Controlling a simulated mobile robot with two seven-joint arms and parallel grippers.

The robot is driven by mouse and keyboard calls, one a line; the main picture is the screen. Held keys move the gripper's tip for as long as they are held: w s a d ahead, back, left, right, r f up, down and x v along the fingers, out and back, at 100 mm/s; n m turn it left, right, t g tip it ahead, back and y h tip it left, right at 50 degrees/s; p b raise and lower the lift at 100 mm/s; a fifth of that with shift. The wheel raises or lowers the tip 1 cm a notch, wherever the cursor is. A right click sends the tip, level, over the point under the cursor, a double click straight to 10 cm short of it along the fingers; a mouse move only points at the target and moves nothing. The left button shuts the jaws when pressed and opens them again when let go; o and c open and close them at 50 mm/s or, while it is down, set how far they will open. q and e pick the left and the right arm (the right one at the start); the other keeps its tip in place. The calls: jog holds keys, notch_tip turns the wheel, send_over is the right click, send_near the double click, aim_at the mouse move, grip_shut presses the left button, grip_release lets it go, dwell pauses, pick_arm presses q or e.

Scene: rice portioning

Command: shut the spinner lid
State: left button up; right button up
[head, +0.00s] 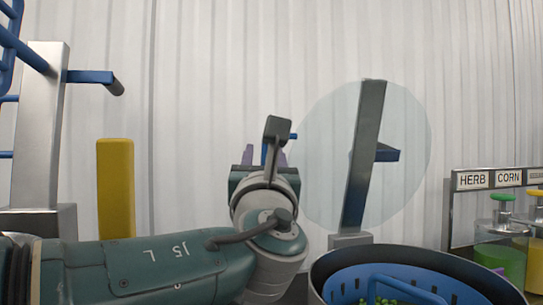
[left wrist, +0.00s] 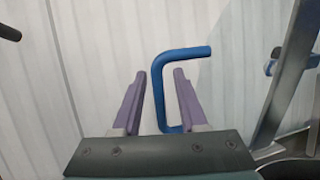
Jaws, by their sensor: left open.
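The spinner's dark pot (head: 450,268) stands at the lower right of the head view, with a blue basket (head: 405,278) and some green bits inside. Its clear round lid (head: 405,115) stands raised, nearly upright, on a grey metal arm (head: 363,155). A blue handle (left wrist: 157,88) shows in the left wrist view; its join to the lid is hard to see. My left gripper (head: 266,156) is left of the lid, its purple fingers open. In the left wrist view the left gripper (left wrist: 159,76) has a finger on each side of the handle, apparently apart from it. My right gripper is not in view.
A yellow post (head: 116,188) and a grey column (head: 38,125) with blue bars stand at the left. A pale ribbed wall (head: 220,70) closes the back.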

aim_at(264, 161)
pick_arm(q)
jog(key=shift+s+p, duration=0.35)
jog(key=shift+p, duration=0.15)
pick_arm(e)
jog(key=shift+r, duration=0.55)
pick_arm(q)
jog(key=p+v, duration=0.3)
jog(key=v, duration=0.1)
jog(key=shift+s+r+p, duration=0.1)
jog(key=shift+s+p, duration=0.15)
jog(key=shift+p, duration=0.15)
jog(key=v, duration=0.2)
jog(key=p+v, duration=0.1)
jog(key=v, duration=0.2)
jog(key=shift+w+f, duration=0.15)
jog(key=shift+f, duration=0.1)
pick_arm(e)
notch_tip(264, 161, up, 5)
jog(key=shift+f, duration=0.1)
